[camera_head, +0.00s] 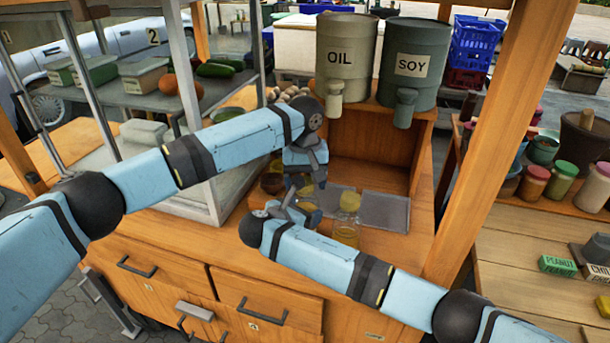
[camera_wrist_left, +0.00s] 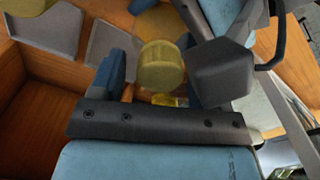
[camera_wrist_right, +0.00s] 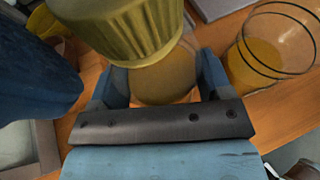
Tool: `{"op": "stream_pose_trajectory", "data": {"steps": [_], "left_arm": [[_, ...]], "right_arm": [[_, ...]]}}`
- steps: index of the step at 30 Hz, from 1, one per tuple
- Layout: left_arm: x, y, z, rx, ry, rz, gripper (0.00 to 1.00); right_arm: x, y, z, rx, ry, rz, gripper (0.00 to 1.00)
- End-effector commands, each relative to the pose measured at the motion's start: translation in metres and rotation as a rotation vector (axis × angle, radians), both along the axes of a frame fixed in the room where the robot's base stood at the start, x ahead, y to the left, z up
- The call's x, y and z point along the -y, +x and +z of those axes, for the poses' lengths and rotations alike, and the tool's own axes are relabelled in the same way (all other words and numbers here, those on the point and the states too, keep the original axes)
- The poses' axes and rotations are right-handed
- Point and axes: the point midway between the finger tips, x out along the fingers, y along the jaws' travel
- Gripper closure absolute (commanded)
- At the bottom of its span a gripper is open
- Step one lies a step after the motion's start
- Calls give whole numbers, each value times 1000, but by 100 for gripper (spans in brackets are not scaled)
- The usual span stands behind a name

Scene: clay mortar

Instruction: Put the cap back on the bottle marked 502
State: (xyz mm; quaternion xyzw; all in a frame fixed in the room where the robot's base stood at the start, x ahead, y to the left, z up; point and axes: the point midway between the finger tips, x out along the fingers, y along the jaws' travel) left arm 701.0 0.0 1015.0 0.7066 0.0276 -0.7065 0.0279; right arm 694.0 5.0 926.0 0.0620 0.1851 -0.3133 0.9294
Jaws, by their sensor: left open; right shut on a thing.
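A yellow ribbed cap (camera_wrist_right: 125,25) stands over the mouth of a translucent bottle (camera_wrist_right: 168,80) in the right wrist view. I cannot tell whether it is fully seated. My right gripper (camera_wrist_right: 160,88) is shut on the bottle's body. The cap also shows in the left wrist view (camera_wrist_left: 160,67), between the fingers of my left gripper (camera_wrist_left: 163,78), which is open and apart from it on at least one side. In the head view my left gripper (camera_head: 308,180) is just above my right gripper (camera_head: 303,206); the arms hide most of the bottle. No 502 mark is readable.
A glass jar with orange-yellow liquid (camera_wrist_right: 275,50) stands close to the right gripper, and a yellow-topped container (camera_head: 349,202) shows beside it in the head view. Grey trays (camera_head: 385,212) lie behind. OIL (camera_head: 347,80) and SOY (camera_head: 414,85) drums stand on the shelf above.

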Motion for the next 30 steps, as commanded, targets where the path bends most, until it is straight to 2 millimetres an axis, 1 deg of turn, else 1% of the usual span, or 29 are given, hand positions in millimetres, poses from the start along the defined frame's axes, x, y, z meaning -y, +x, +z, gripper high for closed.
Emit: {"op": "stream_pose_trajectory", "data": {"steps": [3, 4, 10, 14, 17, 20, 27, 30], "left_arm": [[0, 0, 0, 0, 0, 0, 31], [0, 0, 0, 0, 0, 0, 35], [0, 0, 0, 0, 0, 0, 81], [0, 0, 0, 0, 0, 0, 82], [0, 0, 0, -1, 0, -38, 82], [1, -1, -1, -3, -2, -168, 82], [0, 0, -1, -2, -2, -631, 82], [0, 0, -1, -2, 0, -763, 82]], "right_arm": [[0, 0, 0, 0, 0, 0, 94], [0, 0, 0, 0, 0, 0, 94], [0, 0, 0, 0, 0, 0, 94], [0, 0, 0, 0, 0, 0, 94], [0, 0, 0, 0, 0, 0, 94], [0, 0, 0, 0, 0, 0, 94], [0, 0, 0, 0, 0, 0, 94], [0, 0, 0, 0, 0, 0, 94]]}}
